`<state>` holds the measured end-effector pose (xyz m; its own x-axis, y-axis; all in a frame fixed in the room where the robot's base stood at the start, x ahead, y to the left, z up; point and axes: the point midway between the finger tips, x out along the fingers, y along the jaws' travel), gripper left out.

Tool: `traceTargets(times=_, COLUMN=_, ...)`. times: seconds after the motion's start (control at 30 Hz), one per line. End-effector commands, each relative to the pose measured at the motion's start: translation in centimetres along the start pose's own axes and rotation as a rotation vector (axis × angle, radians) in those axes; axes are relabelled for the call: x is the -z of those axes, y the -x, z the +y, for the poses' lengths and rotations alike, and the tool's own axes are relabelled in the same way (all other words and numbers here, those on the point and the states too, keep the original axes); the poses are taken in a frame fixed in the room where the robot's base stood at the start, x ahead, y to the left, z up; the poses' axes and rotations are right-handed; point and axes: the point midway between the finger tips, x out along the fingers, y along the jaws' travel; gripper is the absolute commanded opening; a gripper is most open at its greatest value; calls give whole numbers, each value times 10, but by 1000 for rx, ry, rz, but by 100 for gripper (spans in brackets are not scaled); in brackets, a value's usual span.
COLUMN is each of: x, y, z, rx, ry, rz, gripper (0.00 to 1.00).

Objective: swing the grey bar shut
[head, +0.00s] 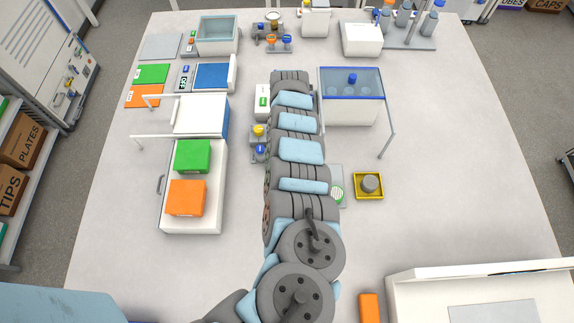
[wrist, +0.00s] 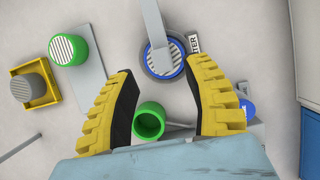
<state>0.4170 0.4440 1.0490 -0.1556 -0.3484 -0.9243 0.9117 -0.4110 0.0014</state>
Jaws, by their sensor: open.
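In the wrist view a flat grey bar (wrist: 153,22) comes in from the top edge, and its lower end lies over a striped disc with a blue rim (wrist: 178,60). Part of a label (wrist: 194,43) reading "TER" is beside the disc. My gripper (wrist: 165,66) is open, its two yellow fingers apart on either side of the disc's near side, with nothing held. A green cup (wrist: 150,120) shows between the fingers, lower down. In the head view my arm covers the gripper, the bar and the disc.
A green-rimmed striped piece (wrist: 69,49) and a yellow tray (head: 368,198) with a grey cylinder (head: 370,182) are nearby. A blue-lidded box (head: 350,112) with a thin side bar (head: 387,143) stands right of my arm.

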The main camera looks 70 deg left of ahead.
Motion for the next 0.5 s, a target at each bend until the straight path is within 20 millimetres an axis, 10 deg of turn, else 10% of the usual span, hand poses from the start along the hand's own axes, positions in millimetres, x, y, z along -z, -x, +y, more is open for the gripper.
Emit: traceTargets(times=0.5, x=0, y=72, z=0, rx=1, ry=0, rz=1, gripper=50)
